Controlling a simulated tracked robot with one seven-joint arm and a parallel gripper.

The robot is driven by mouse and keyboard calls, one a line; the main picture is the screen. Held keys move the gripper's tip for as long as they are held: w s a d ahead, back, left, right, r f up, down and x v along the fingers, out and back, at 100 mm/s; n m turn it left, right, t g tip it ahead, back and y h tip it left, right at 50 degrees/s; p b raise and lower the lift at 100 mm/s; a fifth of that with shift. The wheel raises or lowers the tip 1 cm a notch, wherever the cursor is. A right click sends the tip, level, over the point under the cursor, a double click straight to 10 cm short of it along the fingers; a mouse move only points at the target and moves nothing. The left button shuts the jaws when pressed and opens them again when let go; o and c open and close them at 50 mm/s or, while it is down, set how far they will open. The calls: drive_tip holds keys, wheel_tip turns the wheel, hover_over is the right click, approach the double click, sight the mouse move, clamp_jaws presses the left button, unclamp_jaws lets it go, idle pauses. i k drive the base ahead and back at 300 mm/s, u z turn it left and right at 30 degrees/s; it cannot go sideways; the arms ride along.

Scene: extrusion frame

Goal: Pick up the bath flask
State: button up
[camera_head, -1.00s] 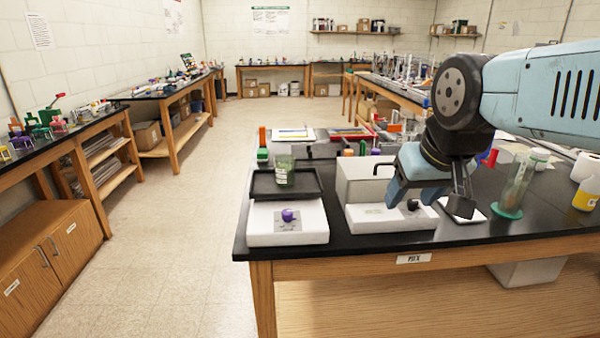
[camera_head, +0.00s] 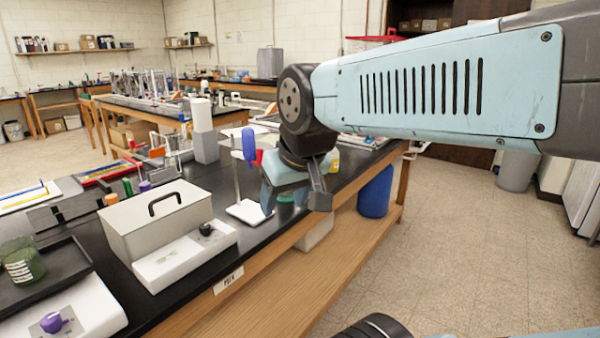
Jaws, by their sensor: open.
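A green-tinted glass vessel with a white label (camera_head: 22,262) stands in a black tray (camera_head: 72,252) at the left edge. A white lidded bath box (camera_head: 150,222) with a black handle stands right of it, with a black knob on its front. No flask shows in or on this box; its inside is hidden by the lid. I cannot tell whether the green vessel is the bath flask. My gripper (camera_head: 292,203) is open and empty, pointing down near the bench's front edge, right of the box and well away from the green vessel.
A white plate (camera_head: 249,212) and a blue-topped item (camera_head: 249,146) stand just left of my gripper. A purple-knobbed white unit (camera_head: 90,310) sits at the lower left. Open floor (camera_head: 470,220) lies right of the bench.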

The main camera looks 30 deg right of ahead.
sight(21, 257)
drive_tip(key=z, duration=1.5)
drive_tip(key=i, duration=0.1)
drive_tip(key=u, duration=2.6)
drive_tip(key=k, duration=0.8)
drive_tip(key=u, duration=0.25)
drive_tip(key=i, duration=0.55)
drive_tip(key=z, duration=0.05)
